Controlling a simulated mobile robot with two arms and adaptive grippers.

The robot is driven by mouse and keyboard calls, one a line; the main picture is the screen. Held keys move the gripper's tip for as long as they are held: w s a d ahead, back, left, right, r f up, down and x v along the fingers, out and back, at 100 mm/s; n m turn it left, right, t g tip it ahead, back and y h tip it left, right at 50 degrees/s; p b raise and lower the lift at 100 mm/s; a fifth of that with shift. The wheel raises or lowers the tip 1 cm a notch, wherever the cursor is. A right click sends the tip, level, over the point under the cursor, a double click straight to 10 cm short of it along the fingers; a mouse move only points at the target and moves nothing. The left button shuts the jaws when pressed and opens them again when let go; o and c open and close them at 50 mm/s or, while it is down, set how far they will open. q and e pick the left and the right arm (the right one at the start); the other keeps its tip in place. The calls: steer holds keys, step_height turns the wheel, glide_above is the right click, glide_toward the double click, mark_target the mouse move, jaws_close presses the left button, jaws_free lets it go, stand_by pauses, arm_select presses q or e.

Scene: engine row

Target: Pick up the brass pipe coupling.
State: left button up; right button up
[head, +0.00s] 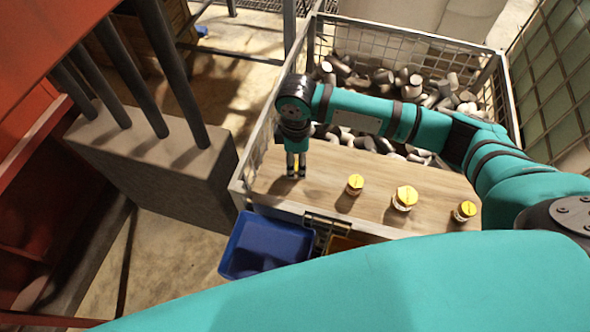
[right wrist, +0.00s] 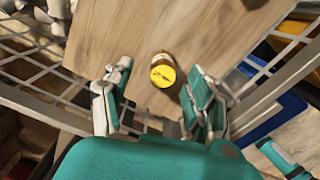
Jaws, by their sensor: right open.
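A small brass-coloured piece with a yellow top and a dark mark, likely the brass pipe coupling (right wrist: 164,72), stands on the wooden board (right wrist: 215,35). In the right wrist view it lies ahead, between the lines of the two fingers, with clear gaps on both sides. My right gripper (head: 296,168) points down over the left end of the board; a bit of yellow shows between its fingers in the head view. It is open, and I cannot tell how far the fingertips are above the piece. My left gripper is not in view.
Three more yellow-topped pieces (head: 355,184) (head: 405,197) (head: 465,210) stand in a row to the right on the board. A wire-mesh crate (head: 268,120) holds several grey cylinders behind it. A blue bin (head: 262,245) hangs at the front. A grey block (head: 150,160) stands left.

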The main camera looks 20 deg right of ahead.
steer(key=f, duration=0.5)
steer(key=shift+s+a+f, duration=0.1)
steer(key=shift+s+a, duration=0.05)
steer(key=shift+a, duration=0.05)
steer(key=shift+c, duration=0.3)
jaws_close()
